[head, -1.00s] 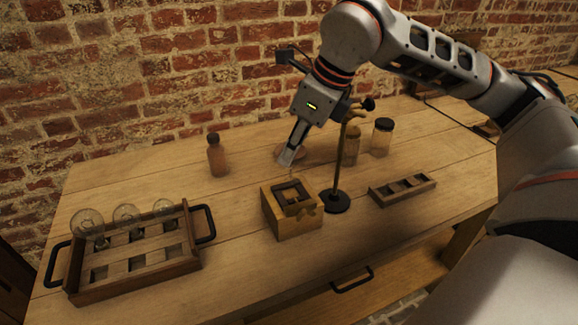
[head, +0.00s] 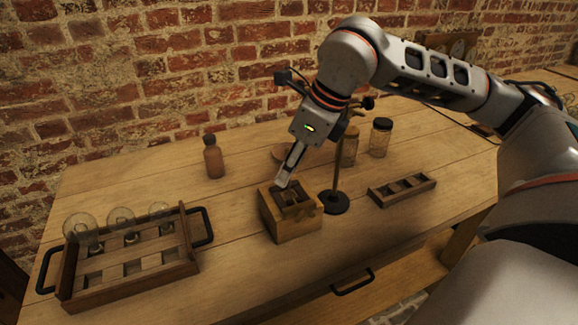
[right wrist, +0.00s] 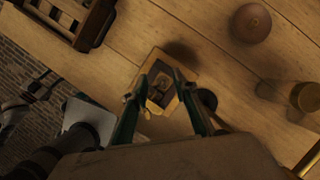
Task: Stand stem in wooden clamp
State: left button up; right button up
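The wooden clamp (head: 292,222) is a small light block with a dark framed opening on top, standing mid-table. It also shows in the right wrist view (right wrist: 184,74). My right gripper (head: 281,184) points down at the clamp's top, at its left back side in the head view. In the right wrist view its fingers (right wrist: 165,68) show apart over the opening. A small pale shape (right wrist: 158,93) lies between them; I cannot tell whether it is the stem, nor whether the fingers grip it. My left gripper is not in view.
A metal stand (head: 336,200) rises close beside the clamp. A dark tray (head: 130,290) with clear glass bulbs is at left, a slotted wooden rack (head: 402,190) at right. A brown bottle (head: 213,158) and jars (head: 380,138) stand behind. The table between tray and clamp is clear.

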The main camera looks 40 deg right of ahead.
jog(key=shift+r, duration=0.4)
pick_arm(q)
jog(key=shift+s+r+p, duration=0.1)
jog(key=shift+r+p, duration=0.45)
jog(key=shift+p, duration=0.9)
pick_arm(e)
jog(key=v, duration=1.1)
jog(key=shift+r, duration=0.25)
jog(key=shift+s+d, duration=0.1)
jog(key=shift+s, duration=0.05)
